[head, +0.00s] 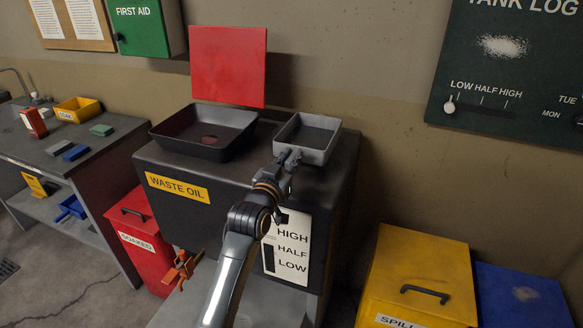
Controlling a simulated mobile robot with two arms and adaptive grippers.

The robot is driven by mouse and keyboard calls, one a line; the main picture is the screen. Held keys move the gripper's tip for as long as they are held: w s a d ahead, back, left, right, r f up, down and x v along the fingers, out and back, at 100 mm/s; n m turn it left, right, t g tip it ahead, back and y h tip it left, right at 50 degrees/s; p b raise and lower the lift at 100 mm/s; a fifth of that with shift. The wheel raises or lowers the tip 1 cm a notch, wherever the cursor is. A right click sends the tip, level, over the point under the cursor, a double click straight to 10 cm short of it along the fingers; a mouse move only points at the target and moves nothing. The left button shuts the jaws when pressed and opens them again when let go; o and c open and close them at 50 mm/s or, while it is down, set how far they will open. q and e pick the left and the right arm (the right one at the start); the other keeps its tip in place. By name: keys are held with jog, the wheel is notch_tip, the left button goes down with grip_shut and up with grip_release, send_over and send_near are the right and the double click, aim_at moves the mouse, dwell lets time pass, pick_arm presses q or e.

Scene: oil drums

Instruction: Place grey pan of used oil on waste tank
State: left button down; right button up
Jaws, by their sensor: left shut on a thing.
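The grey pan (307,134) is a shallow rectangular pan with dark oil inside. It is at the top right of the waste tank, and I cannot tell whether it rests on the top or is held just above it. My left gripper (287,157) is shut on the pan's near edge. The waste tank (178,208) is a dark box with a yellow "WASTE OIL" label and a HIGH/HALF/LOW gauge on its front. A black tray (205,132) with a reddish spot inside sits on the tank's top left, beside the pan. My right gripper is not in view.
A red panel (228,66) stands behind the tank. A red "SOAKED" bin (140,235) is at the tank's left, near a workbench (110,150) with small boxes. A yellow spill bin (420,275) and a blue bin (522,297) stand at right.

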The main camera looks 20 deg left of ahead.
pick_arm(q)
jog(key=f, duration=0.1)
jog(key=f+p, duration=0.1)
jog(key=f, duration=0.1)
jog(key=shift+w, duration=0.35)
jog(key=shift+s+f, duration=0.1)
jog(key=shift+f, duration=0.2)
jog(key=c, duration=1.3)
grip_release()
jog(key=shift+s, duration=0.1)
jog(key=s+b, duration=0.2)
jog(key=s, duration=0.9)
jog(key=shift+s+a, duration=0.15)
jog(key=shift+s, duration=0.25)
jog(key=shift+f, duration=0.15)
